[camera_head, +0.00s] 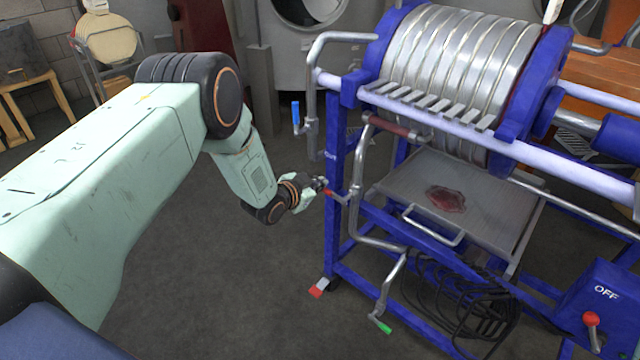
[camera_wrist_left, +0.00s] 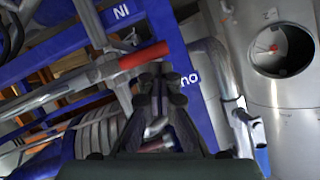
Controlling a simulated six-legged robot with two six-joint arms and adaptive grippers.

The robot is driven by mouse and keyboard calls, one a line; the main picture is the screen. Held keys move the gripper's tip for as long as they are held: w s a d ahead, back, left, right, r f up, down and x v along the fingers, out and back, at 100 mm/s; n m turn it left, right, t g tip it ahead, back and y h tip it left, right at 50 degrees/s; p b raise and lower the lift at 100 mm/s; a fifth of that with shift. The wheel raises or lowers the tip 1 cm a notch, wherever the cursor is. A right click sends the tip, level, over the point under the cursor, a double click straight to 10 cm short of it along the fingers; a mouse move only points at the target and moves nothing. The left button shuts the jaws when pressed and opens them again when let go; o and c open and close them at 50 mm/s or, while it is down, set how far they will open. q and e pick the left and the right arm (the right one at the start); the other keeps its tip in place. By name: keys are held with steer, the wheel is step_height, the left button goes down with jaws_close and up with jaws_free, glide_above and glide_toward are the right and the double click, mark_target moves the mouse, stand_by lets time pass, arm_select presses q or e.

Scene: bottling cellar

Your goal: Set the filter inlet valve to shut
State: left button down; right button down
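The filter frame (camera_head: 334,215) is blue. A valve with a red lever (camera_head: 329,192) sits on a grey pipe at its left side. In the left wrist view the red lever (camera_wrist_left: 143,55) lies nearly level, close to an upside-down "IN" label (camera_wrist_left: 120,12). My left gripper (camera_head: 322,184) is at the free end of the lever. In the left wrist view its fingertips (camera_wrist_left: 161,82) are close together, just below the lever in the picture, with the lever across their front, not between them. I cannot tell whether they touch it. My right gripper is not in view.
A blue-handled valve (camera_head: 296,113) hangs on the upper pipe, and a green-handled one (camera_head: 382,326) is low down. A drip tray (camera_head: 400,190) holds a red puddle. A control box (camera_head: 600,300) reads OFF. Bare floor (camera_head: 230,290) lies left of the frame.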

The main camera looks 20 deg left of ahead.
arm_select(q)
steer(key=shift+f, duration=0.1)
stand_by(0.6)
steer(key=s+a+r+p, duration=0.3)
steer(key=s+r+p, duration=0.2)
steer(key=s+r, duration=0.2)
steer(key=shift+s+r+p, duration=0.35)
steer(key=shift+s+r, duration=0.05)
steer(key=shift+r, duration=0.2)
steer(key=s+d+f+n+g+y, duration=0.1)
steer(key=s+d+f+n+g, duration=0.15)
steer(key=s+f, duration=0.45)
steer(key=s+d+f+n+g, duration=0.2)
steer(key=s+f+n+g, duration=0.15)
steer(key=s, duration=0.75)
steer(key=s+d+g, duration=0.1)
steer(key=s+g, duration=0.2)
steer(key=s, duration=0.9)
steer(key=s+d+f+n+g+y, duration=0.1)
steer(key=s+g, duration=0.3)
steer(key=s, duration=0.8)
steer(key=shift+s+d, duration=0.2)
steer(key=shift+d, duration=0.3)
